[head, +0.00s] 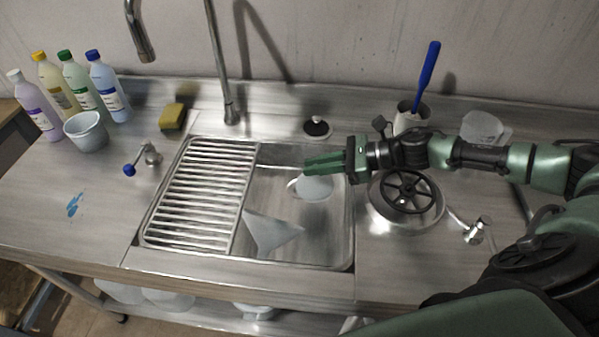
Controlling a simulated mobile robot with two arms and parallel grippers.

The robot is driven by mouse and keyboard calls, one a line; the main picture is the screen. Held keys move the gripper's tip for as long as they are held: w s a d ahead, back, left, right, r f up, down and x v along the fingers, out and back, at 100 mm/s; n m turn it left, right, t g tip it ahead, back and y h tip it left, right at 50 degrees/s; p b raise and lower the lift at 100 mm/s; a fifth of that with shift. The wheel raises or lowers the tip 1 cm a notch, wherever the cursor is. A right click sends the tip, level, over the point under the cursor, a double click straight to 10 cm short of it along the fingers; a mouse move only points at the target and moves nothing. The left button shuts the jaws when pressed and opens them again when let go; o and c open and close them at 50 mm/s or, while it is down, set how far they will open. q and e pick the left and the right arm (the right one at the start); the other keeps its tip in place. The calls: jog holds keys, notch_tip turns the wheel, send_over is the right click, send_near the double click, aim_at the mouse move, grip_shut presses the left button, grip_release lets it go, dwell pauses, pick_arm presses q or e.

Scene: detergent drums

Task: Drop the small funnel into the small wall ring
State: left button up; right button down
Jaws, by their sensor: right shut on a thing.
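My right gripper (310,163) reaches in from the right over the sink's back right part. It is shut on a pale, whitish piece, which I take to be the small funnel (316,188). This hangs just below the fingers, with a small loop on its left side. The fingers hide its upper part. A larger pale cone, like a second funnel (270,232), lies tilted in the sink. I cannot make out a small wall ring. My left gripper is not in view.
A slatted rack (201,190) covers the sink's left half. A tall tap (229,108) and a sponge (172,117) stand behind it. Several bottles (106,85) and a grey cup (86,131) are at left. A black handwheel (407,192) and a blue-handled brush (428,70) are at right.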

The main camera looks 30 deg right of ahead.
notch_tip(320, 180, up, 8)
jog(key=p, duration=0.4)
jog(key=shift+s+d, duration=0.1)
jog(key=shift+s, duration=0.05)
jog(key=shift+f, duration=0.1)
jog(key=s+a+r+n+g+y, duration=0.1)
jog(key=s+a+r+n+g, duration=0.1)
jog(key=s+a, duration=0.35)
jog(key=s+a+r+n+g+y, duration=0.1)
jog(key=s+a+r, duration=0.2)
jog(key=a, duration=0.6)
jog(key=shift+s+d+m+t+h, duration=0.1)
jog(key=shift+d+m+t+h, duration=0.4)
jog(key=shift+d+m+t, duration=0.55)
jog(key=shift+s+d+m+t+h, duration=0.1)
jog(key=shift+d+m+t+h, duration=0.5)
jog(key=shift+d, duration=0.85)
